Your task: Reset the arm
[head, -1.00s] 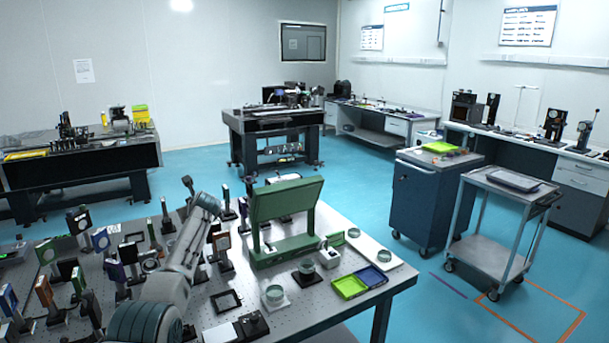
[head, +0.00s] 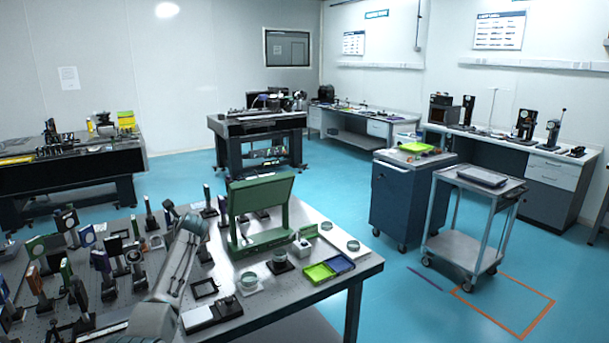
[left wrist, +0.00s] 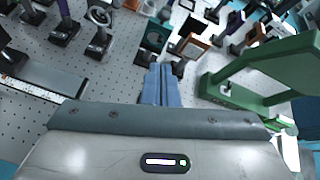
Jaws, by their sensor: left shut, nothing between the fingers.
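My left arm (head: 170,270) reaches in from the bottom of the head view over the optical table (head: 225,325). In the left wrist view my left gripper (left wrist: 160,82) has its two fingers together, with nothing between them. It is above the perforated tabletop, to the left of the green stand (left wrist: 275,72). That green stand (head: 258,215) also shows in the head view, upright on the table to the right of my arm. My right gripper is in neither view.
Several mounted optics (head: 102,262) crowd the table's left side. A green tray (head: 319,272) and a blue tray (head: 341,264) lie near its right edge. A grey cart (head: 462,245) and a dark cabinet (head: 405,200) stand beyond, with open blue floor between.

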